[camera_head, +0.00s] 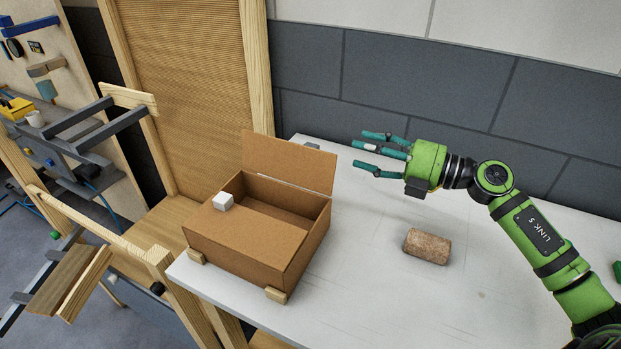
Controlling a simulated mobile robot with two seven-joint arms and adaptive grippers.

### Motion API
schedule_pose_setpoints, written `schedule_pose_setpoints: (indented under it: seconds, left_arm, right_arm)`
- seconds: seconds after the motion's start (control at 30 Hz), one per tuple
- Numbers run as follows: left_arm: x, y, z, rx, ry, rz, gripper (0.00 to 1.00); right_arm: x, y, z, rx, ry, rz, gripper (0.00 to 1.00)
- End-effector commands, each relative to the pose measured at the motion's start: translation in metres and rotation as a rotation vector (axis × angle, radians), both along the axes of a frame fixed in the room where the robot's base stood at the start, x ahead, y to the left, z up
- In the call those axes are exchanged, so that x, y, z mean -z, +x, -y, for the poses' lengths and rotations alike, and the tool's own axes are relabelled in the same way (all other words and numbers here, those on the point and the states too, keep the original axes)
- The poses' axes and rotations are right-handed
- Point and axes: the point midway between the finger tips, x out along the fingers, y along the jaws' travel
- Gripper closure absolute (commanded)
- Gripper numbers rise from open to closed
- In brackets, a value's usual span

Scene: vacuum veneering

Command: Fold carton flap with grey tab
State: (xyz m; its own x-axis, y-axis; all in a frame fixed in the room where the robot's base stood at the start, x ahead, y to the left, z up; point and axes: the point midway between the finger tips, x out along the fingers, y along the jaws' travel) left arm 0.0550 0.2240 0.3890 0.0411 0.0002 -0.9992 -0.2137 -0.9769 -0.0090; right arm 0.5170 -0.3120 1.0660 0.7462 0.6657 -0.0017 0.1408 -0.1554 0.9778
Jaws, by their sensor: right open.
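An open brown cardboard carton (285,240) sits on the white table near its left corner. One flap (287,160) stands up along the carton's back side. My left gripper is out of view.
Small wooden blocks (276,295) sit at the carton's lower corners. A dark block wall stands behind. Wooden frames and a workbench stand to the left.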

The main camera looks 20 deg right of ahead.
Motion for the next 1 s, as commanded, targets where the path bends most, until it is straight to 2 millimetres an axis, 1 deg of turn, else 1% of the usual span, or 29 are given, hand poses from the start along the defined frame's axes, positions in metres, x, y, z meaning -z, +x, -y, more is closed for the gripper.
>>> schedule_pose_setpoints:
  seconds: [0.03, 0.1, 0.2, 0.27, 0.37, 0.47, 0.57, 0.7, 0.9, 1.0]
  left_arm:
    - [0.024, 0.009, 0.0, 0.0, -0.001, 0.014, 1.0]
    - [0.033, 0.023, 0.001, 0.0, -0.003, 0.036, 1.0]
    - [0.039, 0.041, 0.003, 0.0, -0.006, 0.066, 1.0]
    - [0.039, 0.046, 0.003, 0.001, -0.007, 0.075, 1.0]
    - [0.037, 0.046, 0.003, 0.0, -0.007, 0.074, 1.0]
    - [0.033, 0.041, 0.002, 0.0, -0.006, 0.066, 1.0]
    - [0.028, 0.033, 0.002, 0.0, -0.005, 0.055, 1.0]
    - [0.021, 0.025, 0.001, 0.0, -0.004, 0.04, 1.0]
    - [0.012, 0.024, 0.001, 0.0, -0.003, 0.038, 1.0]
    - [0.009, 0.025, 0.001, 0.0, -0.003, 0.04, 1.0]
  right_arm:
    - [0.024, 0.0, 0.0, 0.0, 0.0, 0.001, 0.47]
    - [0.033, 0.0, 0.0, 0.0, 0.0, 0.001, 0.47]
    - [0.04, 0.0, 0.0, 0.0, -0.001, 0.002, 0.47]
    - [0.041, 0.0, 0.0, 0.0, 0.0, 0.001, 0.47]
    - [0.039, 0.003, -0.003, 0.001, 0.001, 0.003, 0.47]
    - [0.037, 0.011, -0.009, 0.0, 0.003, 0.003, 0.47]
    - [0.035, 0.022, -0.02, -0.001, 0.002, 0.005, 0.47]
    - [0.035, 0.043, -0.038, -0.001, 0.003, 0.005, 0.47]
    - [0.036, 0.07, -0.063, -0.001, 0.002, 0.004, 0.47]
    - [0.038, 0.08, -0.071, 0.001, 0.003, 0.002, 0.47]
